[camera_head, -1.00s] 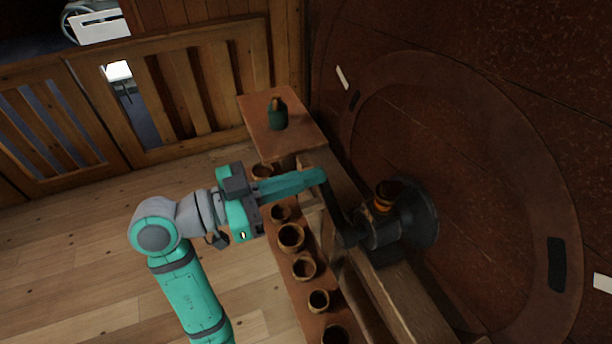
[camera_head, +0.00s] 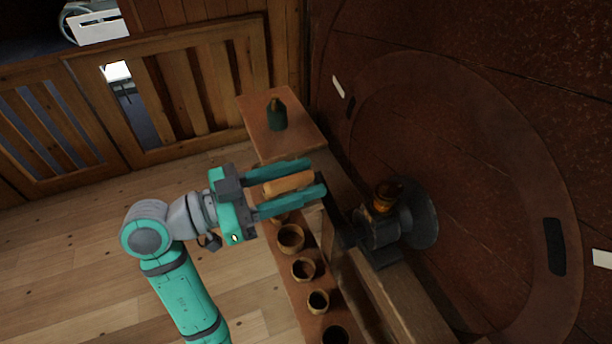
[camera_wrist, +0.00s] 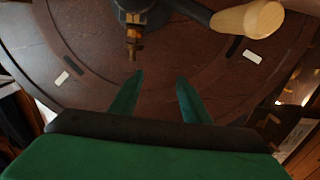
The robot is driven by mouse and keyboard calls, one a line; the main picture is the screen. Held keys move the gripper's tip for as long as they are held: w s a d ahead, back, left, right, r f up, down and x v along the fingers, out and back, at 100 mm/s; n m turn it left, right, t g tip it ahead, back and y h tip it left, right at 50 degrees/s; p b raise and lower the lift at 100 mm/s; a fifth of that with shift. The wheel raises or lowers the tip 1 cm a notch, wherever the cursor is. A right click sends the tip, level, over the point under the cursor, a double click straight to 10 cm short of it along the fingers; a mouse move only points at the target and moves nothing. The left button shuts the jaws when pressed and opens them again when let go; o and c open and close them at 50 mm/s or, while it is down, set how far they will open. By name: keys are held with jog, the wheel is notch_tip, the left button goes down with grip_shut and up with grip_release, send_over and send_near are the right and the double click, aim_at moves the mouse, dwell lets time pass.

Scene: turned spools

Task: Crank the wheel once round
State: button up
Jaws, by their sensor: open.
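The big dark red-brown wheel (camera_head: 450,140) stands upright at the right, with pale and black marks on its face. Its dark hub (camera_head: 380,232) carries a dark crank arm (camera_head: 335,212) that ends in a pale wooden handle (camera_head: 289,184). My gripper (camera_head: 315,176) is open. In the head view the handle shows between its two teal fingers. In the wrist view the handle (camera_wrist: 248,18) lies to the right, outside the gap between the fingers (camera_wrist: 160,76), so the fingers do not enclose it. The crank arm shows there too (camera_wrist: 190,11).
A wooden shelf (camera_head: 275,145) holds a dark green bottle-like object (camera_head: 277,116). Several brown cups (camera_head: 291,239) stand below, beside a wooden beam (camera_head: 412,300). Wooden floor is clear at left.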

jog(key=v, duration=0.9)
jog(key=shift+a, duration=0.35)
jog(key=shift+s, duration=0.15)
send_near(311, 176)
jog(key=shift+n, duration=0.4)
jog(key=v, duration=0.4)
jog(key=shift+a+f, duration=0.3)
jog(key=shift+a, duration=0.1)
jog(key=x, duration=1)
jog(key=shift+w+d+f, duration=0.2)
jog(key=shift+w+d, duration=0.05)
jog(key=shift+w, duration=0.15)
